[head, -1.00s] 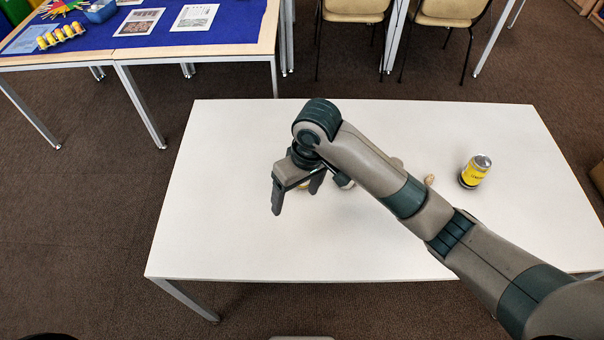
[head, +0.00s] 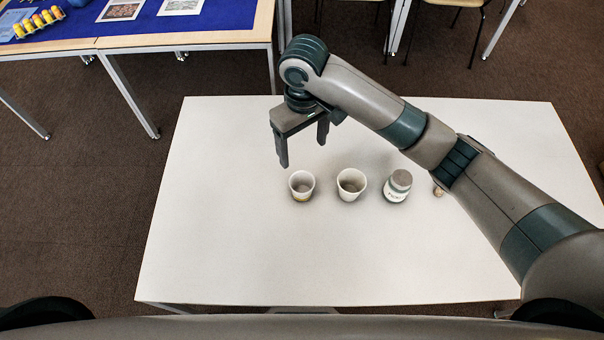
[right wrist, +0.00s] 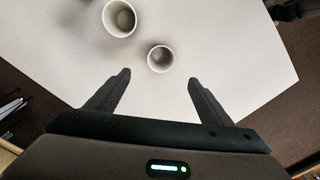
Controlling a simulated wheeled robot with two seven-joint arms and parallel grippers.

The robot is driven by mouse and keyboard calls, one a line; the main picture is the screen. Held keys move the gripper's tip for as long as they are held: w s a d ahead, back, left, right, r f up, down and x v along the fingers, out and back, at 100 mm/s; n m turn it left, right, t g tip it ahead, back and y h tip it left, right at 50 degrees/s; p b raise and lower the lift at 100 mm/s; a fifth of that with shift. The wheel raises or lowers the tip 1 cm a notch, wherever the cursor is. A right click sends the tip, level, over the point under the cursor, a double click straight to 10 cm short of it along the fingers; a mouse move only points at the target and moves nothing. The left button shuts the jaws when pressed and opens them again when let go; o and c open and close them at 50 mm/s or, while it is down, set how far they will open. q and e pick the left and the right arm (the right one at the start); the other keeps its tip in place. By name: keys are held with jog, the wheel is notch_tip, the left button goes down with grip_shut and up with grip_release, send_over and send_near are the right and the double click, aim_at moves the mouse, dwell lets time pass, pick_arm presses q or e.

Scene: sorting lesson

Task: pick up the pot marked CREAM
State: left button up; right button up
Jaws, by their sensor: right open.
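Two open, pale cup-like pots stand upright on the white table (head: 220,255) in the head view, a left one (head: 301,187) and a middle one (head: 351,186). To their right stands a lidded jar (head: 397,187) with a pale label, too small to read for sure. I cannot make out the word CREAM on any of them. My right gripper (head: 303,154) is open and empty, above the table behind the left pot. In the right wrist view two open pots show, a nearer one (right wrist: 160,59) just ahead of the fingertips and a farther one (right wrist: 119,19). My left gripper is not in view.
A small tan object (head: 438,190) sits beside the jar, partly hidden by my right arm. A blue-covered table (head: 225,22) with yellow items and picture cards stands at the back left. The front and left of the white table are clear.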

jog(key=p, duration=0.2)
send_near(302, 183)
jog(key=s+r, duration=0.1)
jog(key=s, duration=0.1)
jog(key=shift+s+d+f, duration=0.1)
jog(key=shift+f, duration=0.45)
dwell(0.3)
jog(key=shift+f+p, duration=0.25)
jog(key=shift+p, duration=0.15)
notch_tip(302, 183, down, 4)
jog(key=shift+s+r+p, duration=0.1)
jog(key=shift+s+p, duration=0.05)
jog(key=shift+p, duration=0.7)
jog(key=shift+f, duration=0.45)
